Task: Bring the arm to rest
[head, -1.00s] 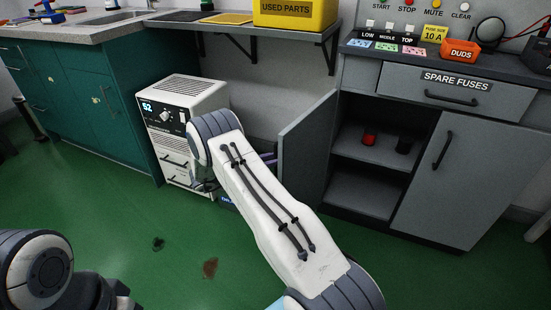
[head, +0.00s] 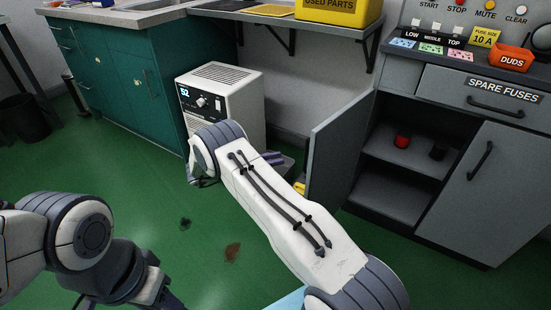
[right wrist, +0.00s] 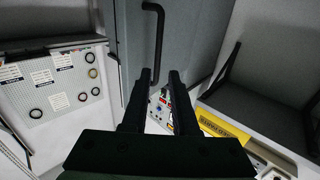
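The right gripper is mostly hidden behind that arm in the head view. In the right wrist view its two dark fingers (right wrist: 161,80) stand apart with nothing between them. A grey door with a black handle (right wrist: 158,40) shows beyond them. My left arm (head: 75,235) is folded at the lower left. Its gripper (head: 168,300) is cut off by the bottom edge, so its opening cannot be judged.
Green floor (head: 140,170) is clear at the left.

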